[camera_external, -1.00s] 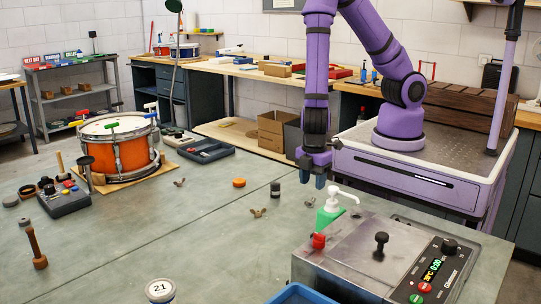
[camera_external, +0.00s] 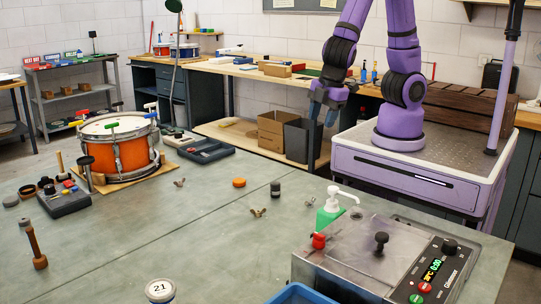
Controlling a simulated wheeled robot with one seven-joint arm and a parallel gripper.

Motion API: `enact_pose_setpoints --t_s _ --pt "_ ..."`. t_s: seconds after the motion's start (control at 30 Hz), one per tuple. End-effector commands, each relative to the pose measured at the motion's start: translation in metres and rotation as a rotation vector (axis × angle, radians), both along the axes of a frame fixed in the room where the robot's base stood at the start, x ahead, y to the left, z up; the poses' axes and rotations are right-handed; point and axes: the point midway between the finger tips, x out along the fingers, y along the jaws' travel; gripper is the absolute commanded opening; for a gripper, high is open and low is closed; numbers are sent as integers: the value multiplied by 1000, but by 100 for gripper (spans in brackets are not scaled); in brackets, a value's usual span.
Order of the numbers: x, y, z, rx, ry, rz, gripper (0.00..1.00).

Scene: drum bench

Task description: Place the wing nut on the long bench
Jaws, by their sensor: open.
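Three small wing nuts lie on the grey-green worktop (camera_external: 150,255): a brownish one (camera_external: 179,183) right of the drum, a brass-coloured one (camera_external: 258,212) near the middle, and a paler one (camera_external: 310,201) left of the green pump bottle. The frames do not show which one the task means. A long wooden-topped bench (camera_external: 240,70) runs along the back wall. My gripper (camera_external: 323,114) is open, its blue-grey fingertips pointing down, raised above the worktop's far edge. I see nothing between the fingers. It is apart from all three wing nuts.
An orange drum (camera_external: 122,155) stands at the left. An orange disc (camera_external: 239,182), a dark cylinder (camera_external: 275,189), the pump bottle (camera_external: 328,216) and a metal machine (camera_external: 370,262) are on the worktop. Its middle is largely clear. Cardboard boxes (camera_external: 272,130) sit on the back bench's lower shelf.

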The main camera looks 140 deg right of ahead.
Motion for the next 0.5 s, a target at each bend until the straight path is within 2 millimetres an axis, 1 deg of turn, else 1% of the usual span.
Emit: enact_pose_setpoints --t_s 0.03,0.2,0.37,0.5 --pt "-5 4 18 -17 -23 -1 47" --pt "-28 17 68 -43 -83 -10 47" --pt "-56 32 110 -37 -147 -17 47" --pt "-84 45 141 -9 -205 -14 47"
